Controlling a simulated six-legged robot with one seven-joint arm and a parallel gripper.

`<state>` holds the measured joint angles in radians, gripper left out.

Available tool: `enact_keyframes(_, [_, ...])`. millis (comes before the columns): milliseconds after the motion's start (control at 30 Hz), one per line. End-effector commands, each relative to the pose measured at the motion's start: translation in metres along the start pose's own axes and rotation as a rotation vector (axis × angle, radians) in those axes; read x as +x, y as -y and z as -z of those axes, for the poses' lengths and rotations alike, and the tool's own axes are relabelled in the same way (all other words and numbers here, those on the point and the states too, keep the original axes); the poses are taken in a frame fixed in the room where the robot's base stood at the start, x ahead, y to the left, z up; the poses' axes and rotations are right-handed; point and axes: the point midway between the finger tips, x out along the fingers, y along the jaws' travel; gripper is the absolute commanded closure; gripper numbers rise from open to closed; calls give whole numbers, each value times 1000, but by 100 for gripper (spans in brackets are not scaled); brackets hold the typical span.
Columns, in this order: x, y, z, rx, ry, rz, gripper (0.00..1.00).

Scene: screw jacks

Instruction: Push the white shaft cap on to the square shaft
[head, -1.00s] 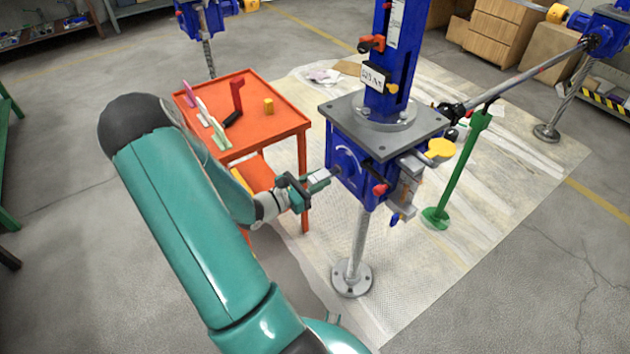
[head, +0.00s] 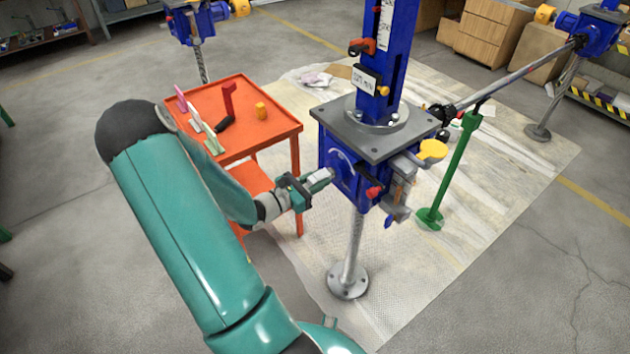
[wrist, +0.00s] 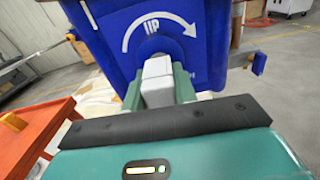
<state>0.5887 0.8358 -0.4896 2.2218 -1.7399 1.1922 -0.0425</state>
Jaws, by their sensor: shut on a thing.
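My gripper (head: 320,180) is at the left face of the blue screw jack (head: 341,165). In the wrist view my gripper (wrist: 158,88) has its two teal fingers shut on the white shaft cap (wrist: 158,80), one on each side. The cap points at the jack's blue face (wrist: 190,40), below a white curved arrow marked "UP" (wrist: 151,25). A round blue boss (wrist: 158,46) shows just behind the cap's far end. The square shaft is hidden behind the cap, so I cannot tell how far the cap is over it.
A green stand (head: 455,175) supports a long rod (head: 515,77) on the right. A red knob (head: 373,192) sticks out from the jack.

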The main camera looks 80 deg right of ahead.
Motion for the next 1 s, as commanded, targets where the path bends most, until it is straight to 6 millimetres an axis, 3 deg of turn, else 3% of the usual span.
enact_keyframes(333, [8,0,0,0,1,0,94])
enact_keyframes(367, [8,0,0,0,1,-1,66])
enact_keyframes(467, [8,0,0,0,1,0,47])
enact_keyframes(800, [5,0,0,0,0,-1,47])
enact_keyframes(1000, [-20,-2,0,1,0,-5,47])
